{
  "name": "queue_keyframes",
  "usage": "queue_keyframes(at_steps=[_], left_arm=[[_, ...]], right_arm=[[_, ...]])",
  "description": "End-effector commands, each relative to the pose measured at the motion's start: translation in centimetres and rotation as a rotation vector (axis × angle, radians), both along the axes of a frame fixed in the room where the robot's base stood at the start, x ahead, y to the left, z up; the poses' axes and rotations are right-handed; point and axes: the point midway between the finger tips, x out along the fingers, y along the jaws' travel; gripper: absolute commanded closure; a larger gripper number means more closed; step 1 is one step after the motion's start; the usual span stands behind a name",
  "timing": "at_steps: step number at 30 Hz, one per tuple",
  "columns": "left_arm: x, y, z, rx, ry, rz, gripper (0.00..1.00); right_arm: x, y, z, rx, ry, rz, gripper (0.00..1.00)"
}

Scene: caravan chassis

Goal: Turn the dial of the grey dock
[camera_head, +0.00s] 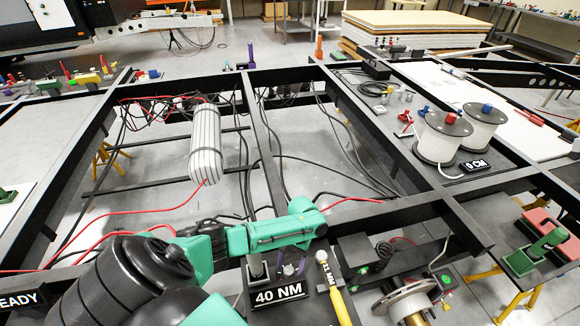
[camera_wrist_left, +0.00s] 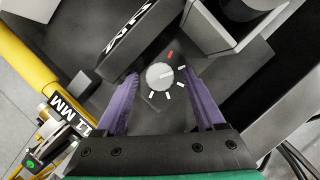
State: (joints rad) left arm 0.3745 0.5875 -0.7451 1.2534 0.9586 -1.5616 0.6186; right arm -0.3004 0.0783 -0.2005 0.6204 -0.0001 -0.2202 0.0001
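The dial is a small round light-grey knob (camera_wrist_left: 160,76) in the left wrist view, on a dark grey plate of the dock (camera_wrist_left: 150,122). A red mark and several white marks ring it. My left gripper (camera_wrist_left: 160,88) is open, with one purple finger on each side of the dial and a gap to it on both sides. Whether the fingertips reach down to the knob's height is unclear. In the head view my left gripper (camera_head: 290,268) is over the dock behind the "40 NM" sign (camera_head: 279,294), and the dial is hidden. My right gripper is not in view.
A yellow-handled tool marked "11 MM" (camera_head: 337,294) stands close beside the gripper, and also shows in the left wrist view (camera_wrist_left: 28,62). Black frame beams (camera_head: 400,213) surround the dock. White spools (camera_head: 442,138) stand at the right. Loose cables hang inside the frame.

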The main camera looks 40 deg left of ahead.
Motion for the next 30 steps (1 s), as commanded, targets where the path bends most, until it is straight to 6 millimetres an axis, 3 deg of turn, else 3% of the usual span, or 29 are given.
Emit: queue_keyframes(at_steps=[5, 8, 21, 25, 30], left_arm=[[0.1, 0.0, 0.2, 0.000, 0.001, 0.000, 0.29], [0.6, 0.2, 1.4, 0.000, -0.002, 0.000, 0.29], [4.9, 1.3, 12.0, 0.001, -0.003, 0.000, 0.29], [5.3, 1.4, 13.3, 0.001, -0.001, 0.001, 0.29], [5.3, 1.5, 13.5, 0.000, 0.000, 0.001, 0.29]], right_arm=[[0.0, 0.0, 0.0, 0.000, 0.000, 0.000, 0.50], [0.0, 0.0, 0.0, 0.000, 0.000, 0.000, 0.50], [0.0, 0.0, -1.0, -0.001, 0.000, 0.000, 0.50], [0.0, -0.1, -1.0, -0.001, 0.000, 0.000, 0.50], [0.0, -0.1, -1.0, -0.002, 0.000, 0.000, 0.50]])
